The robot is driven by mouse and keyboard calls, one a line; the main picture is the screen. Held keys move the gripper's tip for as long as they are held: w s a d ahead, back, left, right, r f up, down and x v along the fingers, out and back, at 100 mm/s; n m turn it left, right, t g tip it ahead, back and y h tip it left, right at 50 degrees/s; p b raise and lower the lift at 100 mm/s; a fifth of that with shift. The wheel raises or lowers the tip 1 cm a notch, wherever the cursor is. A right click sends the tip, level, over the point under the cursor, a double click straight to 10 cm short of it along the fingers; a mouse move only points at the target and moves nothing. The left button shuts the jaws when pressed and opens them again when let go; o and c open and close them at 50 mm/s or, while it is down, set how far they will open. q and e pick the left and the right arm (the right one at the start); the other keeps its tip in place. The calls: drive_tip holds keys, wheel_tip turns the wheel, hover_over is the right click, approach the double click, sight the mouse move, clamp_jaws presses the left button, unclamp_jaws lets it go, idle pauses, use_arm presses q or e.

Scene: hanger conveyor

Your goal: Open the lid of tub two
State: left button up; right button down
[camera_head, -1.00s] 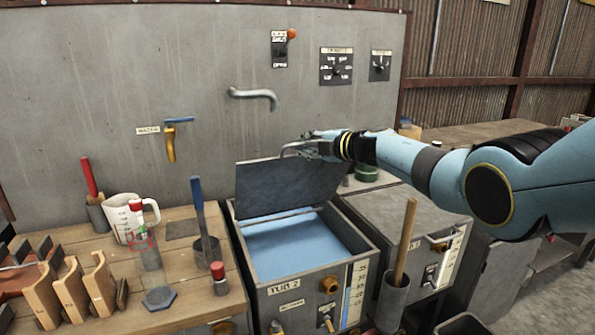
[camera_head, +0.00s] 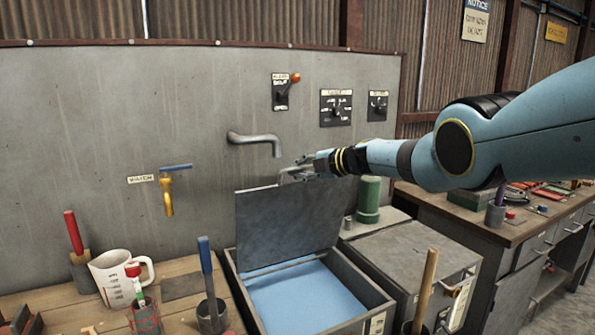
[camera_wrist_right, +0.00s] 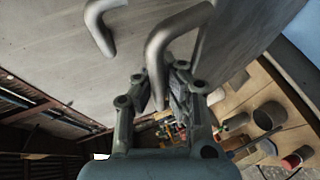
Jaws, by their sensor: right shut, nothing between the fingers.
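Tub two (camera_head: 372,299) stands open, with blue liquid (camera_head: 300,296) inside. Its grey lid (camera_head: 290,224) is raised and stands steeply at the back of the tub. My right gripper (camera_head: 292,173) is by the lid's top edge, shut with nothing between its fingers. In the right wrist view the fingers (camera_wrist_right: 165,82) show close to a grey bent bar (camera_wrist_right: 158,55); I cannot tell whether they touch it. My left gripper is not in view.
A wall spout (camera_head: 258,139) hangs just above my right gripper. A closed tub (camera_head: 412,256) and a green canister (camera_head: 369,199) stand to the right. A measuring jug (camera_head: 115,281) and upright tools crowd the left bench.

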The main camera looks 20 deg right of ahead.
drive_tip(key=c, duration=2)
unclamp_jaws()
drive_tip(key=shift+w+r, duration=0.15)
drive_tip(key=shift+r, duration=0.3)
drive_tip(key=shift+c, duration=0.2)
drive_tip(key=shift+o, duration=1)
drive_tip(key=shift+d, duration=0.1)
drive_tip(key=o, duration=0.5)
drive_tip(key=shift+s, duration=0.25)
drive_tip(key=shift+c, duration=0.2)
drive_tip(key=shift+f, duration=0.25)
drive_tip(key=shift+v, duration=0.85)
drive_tip(key=v, duration=1)
drive_tip(key=shift+s, duration=0.15)
drive_tip(key=shift+r, duration=0.1)
